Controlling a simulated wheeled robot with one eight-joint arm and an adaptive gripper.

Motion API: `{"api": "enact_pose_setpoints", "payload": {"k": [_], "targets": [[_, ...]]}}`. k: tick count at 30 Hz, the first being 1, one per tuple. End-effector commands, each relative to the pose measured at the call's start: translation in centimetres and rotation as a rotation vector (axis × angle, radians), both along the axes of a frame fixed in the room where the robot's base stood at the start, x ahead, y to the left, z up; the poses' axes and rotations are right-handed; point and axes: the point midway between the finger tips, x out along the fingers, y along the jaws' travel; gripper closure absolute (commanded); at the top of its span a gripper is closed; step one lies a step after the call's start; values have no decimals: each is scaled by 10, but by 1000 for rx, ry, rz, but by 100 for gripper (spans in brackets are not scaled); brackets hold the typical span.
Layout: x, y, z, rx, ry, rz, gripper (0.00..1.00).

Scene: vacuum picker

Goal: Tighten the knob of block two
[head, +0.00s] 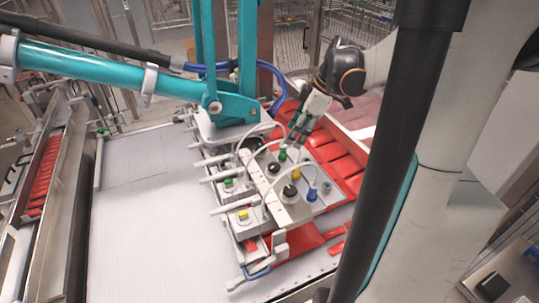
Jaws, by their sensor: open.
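The vacuum picker head (282,203) is a pale block assembly under the teal arm, with white hoses curving over it. One black knob (273,168) is on its far part and another black knob (290,191) on its near part. A blue fitting (312,195) is right of the near knob, and a green fitting (282,155) is beyond the far knob. I cannot read which block is number two. My gripper (297,139) comes down from the upper right, open, just beyond the green fitting. It appears apart from both black knobs. Its fingertips are small and partly unclear.
A teal arm (120,75) and its bracket stand over the picker. Several metal rods stick out on its left. Red slatted parts (340,150) lie behind and right. The white conveyor (140,220) at left is clear. My own dark column blocks part of the right side.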

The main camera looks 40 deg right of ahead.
Motion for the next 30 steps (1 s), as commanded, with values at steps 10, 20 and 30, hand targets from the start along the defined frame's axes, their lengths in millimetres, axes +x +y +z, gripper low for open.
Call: {"api": "enact_pose_setpoints", "payload": {"k": [10,20,30], "targets": [[14,12,-44,0,0,2,46],[32,28,-101,-1,-1,2,46],[39,35,-126,-1,-1,0,46]]}}
